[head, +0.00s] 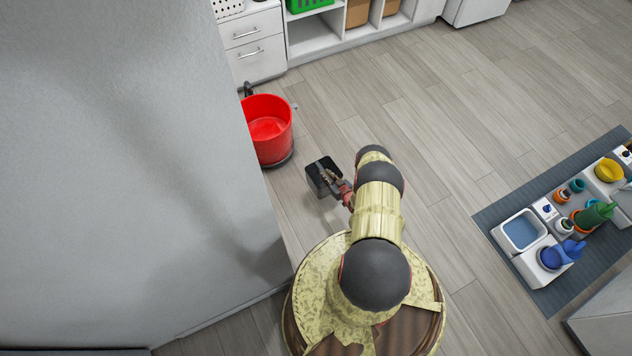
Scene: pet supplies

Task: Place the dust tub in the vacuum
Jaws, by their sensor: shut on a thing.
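A small dark, box-shaped open tub (314,189), which looks like the dust tub, is at the end of my arm above the wood floor. My gripper (328,178) is shut on it, with the fingers over its right side. A red round open container (283,125) on a dark base, with a black part at its back, looks like the vacuum. It stands on the floor behind and left of the tub, partly hidden by the grey wall. The tub is apart from it in the picture.
A grey wall (130,170) fills the left side. A white drawer cabinet and shelf unit (312,38) stands at the back. At right, a grey mat (492,218) holds a tray with colourful items. The floor between is clear.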

